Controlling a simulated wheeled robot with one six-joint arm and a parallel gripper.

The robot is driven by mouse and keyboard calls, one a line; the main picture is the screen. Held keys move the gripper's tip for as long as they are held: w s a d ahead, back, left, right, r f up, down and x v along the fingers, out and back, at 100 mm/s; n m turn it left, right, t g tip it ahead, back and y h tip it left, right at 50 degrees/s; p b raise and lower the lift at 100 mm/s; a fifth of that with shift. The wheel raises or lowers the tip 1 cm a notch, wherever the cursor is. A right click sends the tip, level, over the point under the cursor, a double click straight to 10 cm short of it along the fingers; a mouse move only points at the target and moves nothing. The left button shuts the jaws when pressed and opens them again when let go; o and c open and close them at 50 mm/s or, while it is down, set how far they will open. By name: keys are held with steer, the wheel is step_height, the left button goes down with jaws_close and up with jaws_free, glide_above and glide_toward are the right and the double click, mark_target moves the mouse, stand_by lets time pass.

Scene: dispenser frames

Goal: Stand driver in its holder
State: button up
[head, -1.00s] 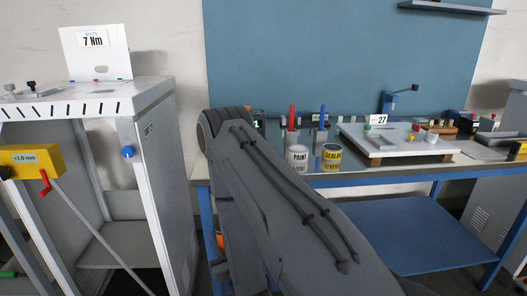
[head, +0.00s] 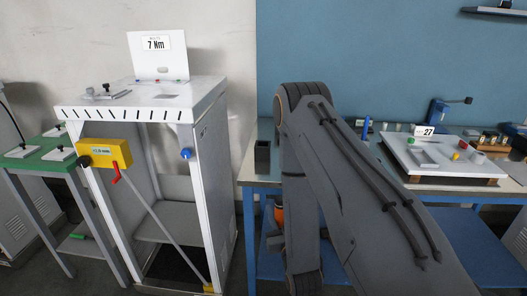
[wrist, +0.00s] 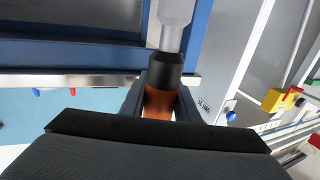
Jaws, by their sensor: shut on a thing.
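My gripper (wrist: 160,98) is shut on the driver (wrist: 158,104) in the wrist view. The driver has an orange handle, a black collar and a pale grey shaft pointing away from the gripper. In the head view a bit of the orange handle (head: 279,215) shows low beside my arm, below the table top; my gripper is mostly hidden there. A dark, open-topped upright box (head: 262,158), which looks like the holder, stands at the left end of the blue-framed table, left of my arm. It looks empty and is apart from the driver.
The white cabinet (head: 212,150) with the 7 Nm sign (head: 157,43) stands left of the table (head: 246,178). A yellow box (head: 105,153) with a red-handled rod is on its front. A green-topped stand (head: 40,158) is further left. A white tray (head: 425,168) lies right of my arm.

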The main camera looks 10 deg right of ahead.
steer(key=w+r+n+y, duration=0.1)
steer(key=w+r+y, duration=0.1)
steer(key=w+r, duration=0.6)
steer(key=w+r+n+y, duration=0.2)
steer(key=w+r, duration=0.6)
steer(key=r, duration=1)
steer(key=shift+r+g+y, duration=0.25)
steer(key=shift+g+y, duration=0.05)
steer(key=shift+y, duration=0.2)
steer(key=shift+d, duration=0.1)
